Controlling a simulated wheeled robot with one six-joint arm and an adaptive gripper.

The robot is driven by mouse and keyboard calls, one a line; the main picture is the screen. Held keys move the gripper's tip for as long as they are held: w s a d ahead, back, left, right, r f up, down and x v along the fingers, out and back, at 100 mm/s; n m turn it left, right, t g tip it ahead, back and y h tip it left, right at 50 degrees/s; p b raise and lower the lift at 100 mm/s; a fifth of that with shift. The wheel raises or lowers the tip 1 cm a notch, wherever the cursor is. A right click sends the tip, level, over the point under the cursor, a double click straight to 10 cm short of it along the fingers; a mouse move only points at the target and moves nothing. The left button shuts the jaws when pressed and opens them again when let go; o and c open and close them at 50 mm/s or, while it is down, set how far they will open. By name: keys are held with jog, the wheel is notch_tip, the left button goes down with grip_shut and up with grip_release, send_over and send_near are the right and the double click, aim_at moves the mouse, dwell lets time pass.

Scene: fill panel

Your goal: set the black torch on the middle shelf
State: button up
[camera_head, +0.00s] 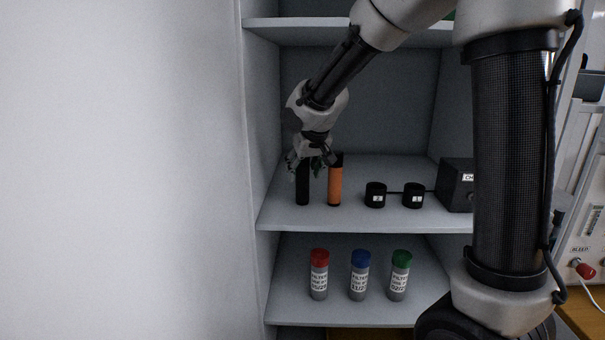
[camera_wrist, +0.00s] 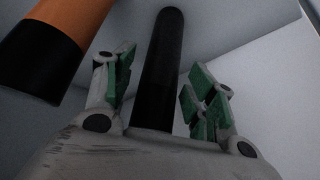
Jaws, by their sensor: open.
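The black torch (camera_head: 302,187) stands upright on the middle shelf (camera_head: 283,217), toward its left side. In the wrist view the black torch (camera_wrist: 160,70) rises between the two green-padded fingers. My gripper (camera_head: 309,162) is at the torch's upper part, and the fingers (camera_wrist: 163,95) are spread with gaps on both sides of it. The top of the torch is partly hidden by my gripper in the head view.
An orange and black cylinder (camera_head: 335,184) stands close to the right of the torch. Two black pots (camera_head: 376,195) and a black box (camera_head: 456,184) are farther right. Several capped tubes (camera_head: 360,277) stand on the lower shelf. The left cabinet wall is near.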

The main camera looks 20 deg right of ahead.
jog(key=v, duration=1)
jog(key=s+d+f, duration=0.1)
jog(key=s+d, duration=0.3)
jog(key=s, duration=0.5)
jog(key=s+d+f+g, duration=0.1)
jog(key=s+d+f, duration=0.1)
jog(key=s+d, duration=0.3)
jog(key=s+d+f+m+g, duration=0.1)
jog(key=s+d, duration=0.4)
jog(key=s, duration=0.9)
jog(key=shift+d+f, duration=0.2)
jog(key=shift+f, duration=0.1)
